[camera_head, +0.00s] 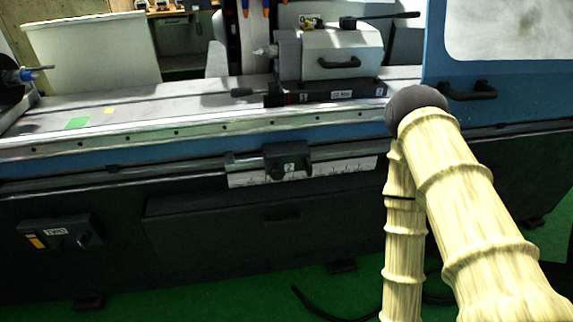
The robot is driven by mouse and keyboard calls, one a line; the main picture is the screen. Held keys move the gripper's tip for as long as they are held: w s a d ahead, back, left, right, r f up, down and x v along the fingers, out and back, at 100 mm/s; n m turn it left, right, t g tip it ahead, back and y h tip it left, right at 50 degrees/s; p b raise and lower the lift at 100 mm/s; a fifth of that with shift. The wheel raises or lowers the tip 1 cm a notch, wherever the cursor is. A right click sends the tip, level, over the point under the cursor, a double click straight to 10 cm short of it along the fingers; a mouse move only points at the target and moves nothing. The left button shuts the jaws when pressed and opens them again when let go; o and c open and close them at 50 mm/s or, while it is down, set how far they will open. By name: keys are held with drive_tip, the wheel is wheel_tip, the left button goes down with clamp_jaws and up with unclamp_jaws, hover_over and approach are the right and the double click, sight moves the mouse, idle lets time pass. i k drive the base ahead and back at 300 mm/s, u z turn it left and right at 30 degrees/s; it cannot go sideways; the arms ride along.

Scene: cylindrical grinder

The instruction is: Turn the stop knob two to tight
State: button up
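A dark stop block (287,160) with a small label that looks like a 2 sits on the rail along the front of the machine, above a white ruler strip (345,172). A dark knob (277,173) appears at its lower front. Its turning position and whether it is tight cannot be told. My arm, cream and ribbed with a dark joint, fills the right side. Its lower link runs down out of the picture, right of the stop block and apart from it. My gripper is not in view.
A grey tailstock (330,55) with levers stands on the machine bed above. A blue door with a black handle (468,91) is at the right. A dark switch box (60,236) is at lower left. A black cable (325,311) lies on the green floor.

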sight(277, 173)
drive_tip(key=z, duration=1.4)
drive_tip(key=k, duration=0.75)
drive_tip(key=u, duration=1.7)
